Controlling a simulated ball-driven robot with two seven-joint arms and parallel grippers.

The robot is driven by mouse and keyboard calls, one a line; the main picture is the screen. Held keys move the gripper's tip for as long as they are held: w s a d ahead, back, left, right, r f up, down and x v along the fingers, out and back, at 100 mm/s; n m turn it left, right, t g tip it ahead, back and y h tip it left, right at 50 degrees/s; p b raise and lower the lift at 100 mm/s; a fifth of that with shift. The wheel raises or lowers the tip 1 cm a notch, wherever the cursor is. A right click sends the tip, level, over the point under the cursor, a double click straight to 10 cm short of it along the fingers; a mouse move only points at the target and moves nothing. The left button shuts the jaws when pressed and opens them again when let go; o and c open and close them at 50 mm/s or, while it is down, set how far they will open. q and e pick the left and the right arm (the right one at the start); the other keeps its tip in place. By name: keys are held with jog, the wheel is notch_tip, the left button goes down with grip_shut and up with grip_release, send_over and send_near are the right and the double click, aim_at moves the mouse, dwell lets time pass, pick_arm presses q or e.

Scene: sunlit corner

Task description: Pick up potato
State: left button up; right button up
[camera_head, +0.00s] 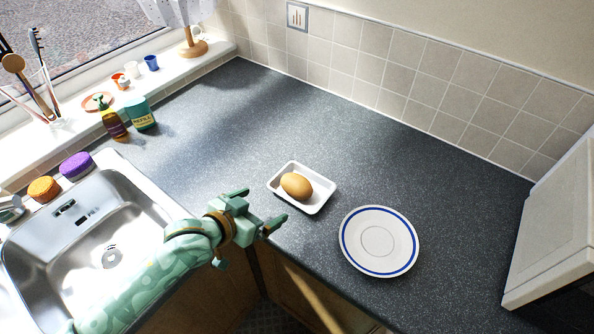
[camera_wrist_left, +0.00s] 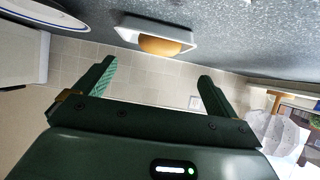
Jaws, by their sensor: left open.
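A brown potato (camera_head: 296,185) lies in a small white tray (camera_head: 322,200) on the dark counter in the head view. My left gripper (camera_head: 257,210) is open and empty, to the left and front of the tray, and does not touch it. In the left wrist view the potato (camera_wrist_left: 160,46) and the tray (camera_wrist_left: 185,30) show beyond and between the open fingers (camera_wrist_left: 152,80). My right gripper is not in view.
A white plate with a blue rim (camera_head: 379,268) lies right of the tray, near the counter edge. A steel sink (camera_head: 60,240) is at the left. A brown bottle (camera_head: 113,124) and a teal container (camera_head: 141,114) stand at the back left. The counter behind the tray is clear.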

pick_arm(q)
jog(key=b, duration=0.2)
send_near(291, 187)
jog(key=x, duration=0.4)
jog(key=shift+s+d+f, duration=0.1)
jog(key=shift+s+f, duration=0.15)
jog(key=shift+f, duration=0.2)
jog(key=b+x, duration=0.1)
jog(key=x, duration=0.2)
jog(key=shift+w+d+f, duration=0.15)
jog(key=shift+w+d, duration=0.1)
jog(key=shift+w, duration=0.2)
jog(key=x, duration=0.1)
jog(key=b+x, duration=0.1)
jog(key=x, duration=0.1)
jog(key=b+x, duration=0.1)
jog(key=shift+w+d, duration=0.15)
jog(key=shift+w, duration=0.2)
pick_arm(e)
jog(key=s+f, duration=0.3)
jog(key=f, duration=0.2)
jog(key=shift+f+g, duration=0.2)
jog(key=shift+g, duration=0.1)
pick_arm(q)
jog(key=shift+r, duration=0.25)
jog(key=c, duration=0.9)
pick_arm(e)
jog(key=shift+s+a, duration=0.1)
